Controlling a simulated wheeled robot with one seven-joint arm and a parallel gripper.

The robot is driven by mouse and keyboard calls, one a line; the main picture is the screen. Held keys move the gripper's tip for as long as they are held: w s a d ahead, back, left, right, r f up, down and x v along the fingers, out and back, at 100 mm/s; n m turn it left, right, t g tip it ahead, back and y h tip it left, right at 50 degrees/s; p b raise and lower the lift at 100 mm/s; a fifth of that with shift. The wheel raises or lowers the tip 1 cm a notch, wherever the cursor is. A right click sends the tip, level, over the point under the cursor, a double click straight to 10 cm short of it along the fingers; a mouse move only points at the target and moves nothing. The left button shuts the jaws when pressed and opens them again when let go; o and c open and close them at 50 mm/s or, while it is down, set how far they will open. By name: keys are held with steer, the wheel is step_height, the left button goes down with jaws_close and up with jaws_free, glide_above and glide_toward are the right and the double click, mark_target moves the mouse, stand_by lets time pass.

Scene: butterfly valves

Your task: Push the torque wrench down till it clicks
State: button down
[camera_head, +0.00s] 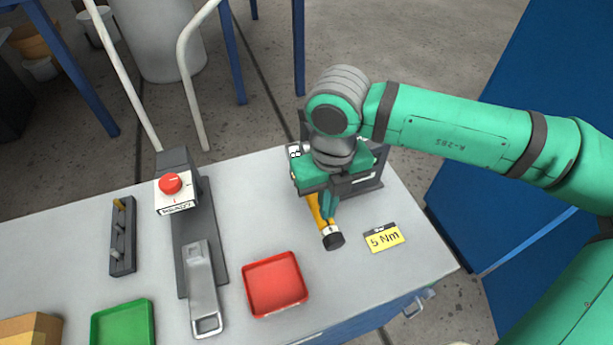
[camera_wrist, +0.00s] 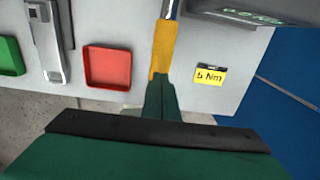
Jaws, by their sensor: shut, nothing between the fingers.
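The torque wrench (camera_head: 316,211) has a yellow-orange handle with a black end cap (camera_head: 334,241). In the head view it points toward the front of the table, and its far end is hidden behind my gripper. In the wrist view its yellow handle (camera_wrist: 163,48) runs up to a metal shaft at the top edge. My gripper (camera_head: 329,216) is shut and empty, with its fingertips over the handle near the black end. The closed fingers also show in the wrist view (camera_wrist: 158,80), overlapping the handle's lower end. I cannot tell whether they touch it.
A yellow "5 Nm" label (camera_head: 384,237) lies right of the wrench. A dark box stands behind my gripper.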

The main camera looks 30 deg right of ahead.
steer(key=shift+s+f, duration=0.1)
steer(key=shift+f, duration=1.9)
steer(key=shift+r, duration=4.55)
